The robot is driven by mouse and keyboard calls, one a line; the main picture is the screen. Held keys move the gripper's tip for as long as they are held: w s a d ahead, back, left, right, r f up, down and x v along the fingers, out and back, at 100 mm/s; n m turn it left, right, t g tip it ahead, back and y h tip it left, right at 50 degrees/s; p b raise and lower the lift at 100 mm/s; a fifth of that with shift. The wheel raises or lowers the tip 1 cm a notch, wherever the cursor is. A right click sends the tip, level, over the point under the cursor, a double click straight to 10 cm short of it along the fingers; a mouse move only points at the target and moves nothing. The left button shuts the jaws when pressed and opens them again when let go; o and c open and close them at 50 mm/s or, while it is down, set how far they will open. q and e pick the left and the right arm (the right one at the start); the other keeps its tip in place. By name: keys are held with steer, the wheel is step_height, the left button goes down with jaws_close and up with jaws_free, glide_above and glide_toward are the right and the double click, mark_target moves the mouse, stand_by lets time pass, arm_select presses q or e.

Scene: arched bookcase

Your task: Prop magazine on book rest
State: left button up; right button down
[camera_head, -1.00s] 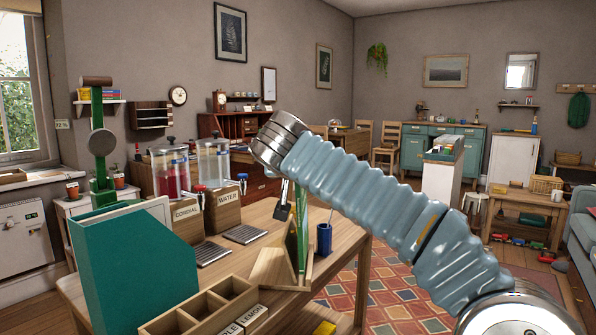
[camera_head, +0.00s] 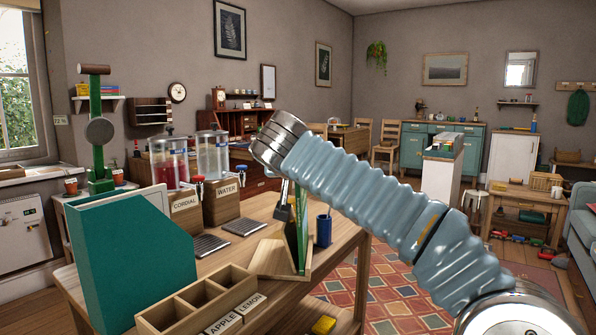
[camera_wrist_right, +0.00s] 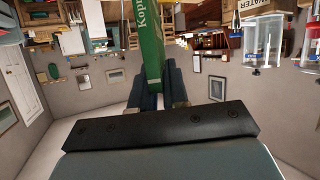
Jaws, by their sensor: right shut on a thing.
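The green magazine (camera_head: 303,235) stands nearly upright, seen almost edge-on, at the wooden book rest (camera_head: 270,260) on the table. Its lower part is beside or on the rest's ledge; I cannot tell whether it bears on it. My right gripper (camera_head: 284,212) is shut on the magazine's upper part. The right wrist view shows the green magazine (camera_wrist_right: 151,45) with white lettering between the dark fingers. My right forearm crosses the head view. My left gripper is not in view.
A blue cup (camera_head: 323,230) stands just right of the rest. A divided wooden tray (camera_head: 190,308) labelled apple and lemon is in front, with a teal file box (camera_head: 140,260) left of it. Drink dispensers (camera_head: 213,155) stand behind on the table (camera_head: 265,212).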

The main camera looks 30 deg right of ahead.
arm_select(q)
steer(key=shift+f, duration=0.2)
arm_select(e)
steer(key=shift+f, duration=0.15)
steer(key=c, duration=1.1)
jaws_free()
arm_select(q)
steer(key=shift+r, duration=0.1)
arm_select(e)
steer(key=shift+o, duration=0.2)
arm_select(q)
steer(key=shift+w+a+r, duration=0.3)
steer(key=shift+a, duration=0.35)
arm_select(e)
steer(key=v, duration=1.4)
